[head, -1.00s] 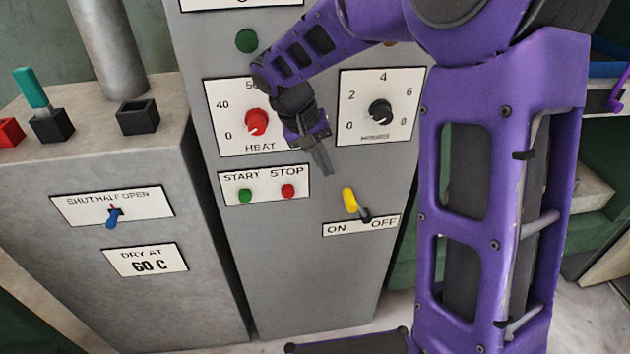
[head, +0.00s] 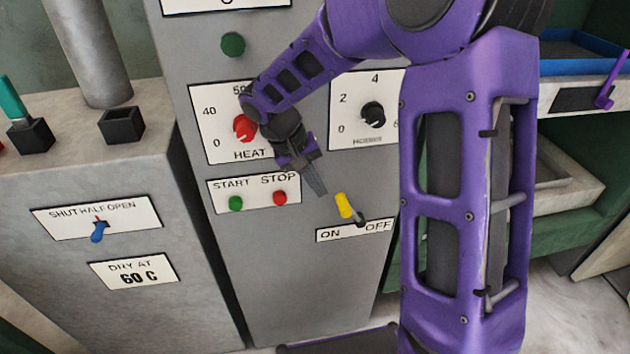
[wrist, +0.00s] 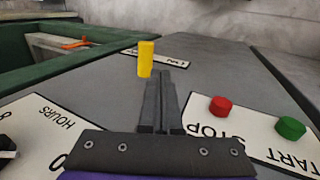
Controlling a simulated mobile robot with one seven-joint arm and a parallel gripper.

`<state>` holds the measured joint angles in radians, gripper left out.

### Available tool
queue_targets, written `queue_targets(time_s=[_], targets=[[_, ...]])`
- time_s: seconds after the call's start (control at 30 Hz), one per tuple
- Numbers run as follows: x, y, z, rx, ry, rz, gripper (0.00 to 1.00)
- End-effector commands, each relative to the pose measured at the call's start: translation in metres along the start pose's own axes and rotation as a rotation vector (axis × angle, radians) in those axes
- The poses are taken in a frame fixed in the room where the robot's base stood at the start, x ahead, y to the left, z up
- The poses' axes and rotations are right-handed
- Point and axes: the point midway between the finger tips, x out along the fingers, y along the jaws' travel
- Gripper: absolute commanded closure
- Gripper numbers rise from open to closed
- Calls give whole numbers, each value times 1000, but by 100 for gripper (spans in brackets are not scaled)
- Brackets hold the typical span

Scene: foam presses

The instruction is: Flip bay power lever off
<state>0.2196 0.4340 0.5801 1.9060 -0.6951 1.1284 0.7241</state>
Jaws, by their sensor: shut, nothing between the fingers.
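The bay power lever (head: 343,205) has a yellow handle on a dark pivot, low on the grey panel above the ON/OFF label (head: 356,230). Its handle leans up and left, toward the ON side. My gripper (head: 320,188) is shut and empty, just up and left of the handle in the head view. In the wrist view the yellow handle (wrist: 146,58) stands just beyond and slightly left of my closed fingertips (wrist: 160,75). I cannot tell whether they touch. The lever's pivot is hidden in the wrist view.
START (head: 236,203) and STOP (head: 280,198) buttons sit left of my gripper. The red HEAT knob (head: 243,130) and black HOURS knob (head: 372,114) are above. A grey cabinet with a blue lever (head: 99,230) stands at left. The panel below the ON/OFF label is clear.

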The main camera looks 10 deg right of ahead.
Motion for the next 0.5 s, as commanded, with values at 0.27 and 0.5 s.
queue_targets(time_s=[0.27,0.5], targets=[[46,-1,0,-1,-1,-2,100],[58,0,0,0,1,-1,100]])
